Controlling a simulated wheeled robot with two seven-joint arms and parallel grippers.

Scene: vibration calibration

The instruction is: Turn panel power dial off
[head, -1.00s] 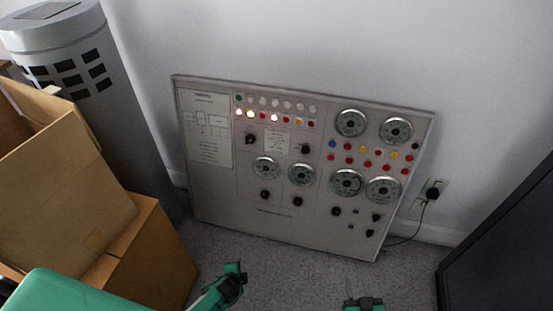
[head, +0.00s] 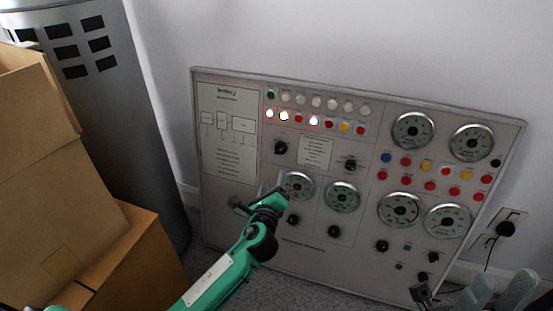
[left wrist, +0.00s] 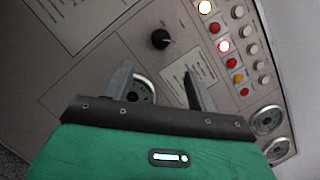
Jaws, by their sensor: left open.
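The grey control panel (head: 230,218) leans against the wall and carries several black knobs, gauges and lamps. A black knob with a pale pointer mark (left wrist: 160,39) shows ahead of my left fingers in the left wrist view; it looks like the upper-left knob (head: 281,147) in the head view. Which knob is the power dial I cannot tell. My left gripper (head: 270,184) is open and empty, in front of the panel below that knob, over a gauge (head: 297,186).
Some lamps (head: 284,116) glow on the panel. Cardboard boxes (head: 130,265) and a grey cylinder (head: 100,110) stand at the left. A plug sits in the wall socket (head: 506,228) at the right, its cord hanging beside the panel.

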